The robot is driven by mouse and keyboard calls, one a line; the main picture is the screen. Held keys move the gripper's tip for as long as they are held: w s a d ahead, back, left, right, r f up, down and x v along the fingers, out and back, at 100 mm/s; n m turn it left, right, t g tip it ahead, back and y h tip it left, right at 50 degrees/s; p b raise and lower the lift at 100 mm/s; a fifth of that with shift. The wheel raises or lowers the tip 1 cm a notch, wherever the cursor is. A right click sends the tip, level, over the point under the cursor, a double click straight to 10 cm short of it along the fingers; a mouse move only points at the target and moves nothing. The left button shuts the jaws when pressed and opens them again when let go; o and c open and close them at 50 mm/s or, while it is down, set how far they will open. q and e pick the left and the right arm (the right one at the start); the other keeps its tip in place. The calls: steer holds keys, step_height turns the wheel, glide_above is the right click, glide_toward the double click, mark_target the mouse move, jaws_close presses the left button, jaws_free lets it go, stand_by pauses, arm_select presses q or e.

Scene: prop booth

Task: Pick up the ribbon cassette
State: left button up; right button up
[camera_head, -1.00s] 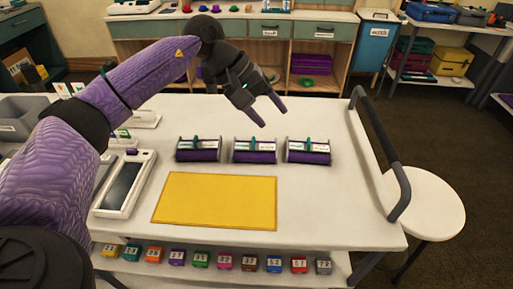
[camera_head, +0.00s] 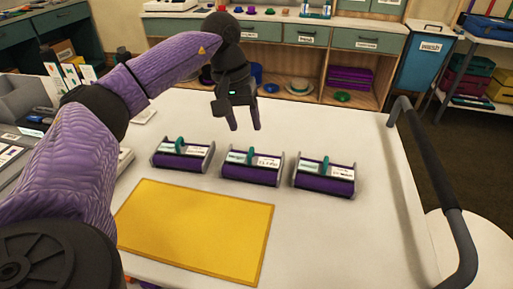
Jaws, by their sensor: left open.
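Three purple ribbon cassettes with white labels and green knobs lie in a row on the white cart top: a left one (camera_head: 182,155), a middle one (camera_head: 252,168) and a right one (camera_head: 325,177). My left gripper (camera_head: 244,128) is open and empty, fingers pointing down. It hangs above the cart and shows just behind the middle cassette, apart from it. My right gripper is not in view.
A yellow mat (camera_head: 196,230) lies in front of the cassettes. A dark push handle (camera_head: 436,180) rises along the cart's right side. A grey bin (camera_head: 25,97) and cards (camera_head: 68,75) stand at the left. The cart top right of the cassettes is clear.

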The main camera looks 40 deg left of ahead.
mark_target(253, 160)
arm_select(q)
steer(key=f, duration=0.1)
steer(key=f+b, duration=0.1)
steer(key=f, duration=0.1)
steer(key=d+f+b, duration=0.1)
steer(key=f, duration=0.1)
steer(key=shift+w+f, duration=0.15)
steer(key=shift+w, duration=0.05)
steer(key=shift+f, duration=0.25)
steer(key=shift+r, duration=0.1)
steer(key=c, duration=0.6)
jaws_close()
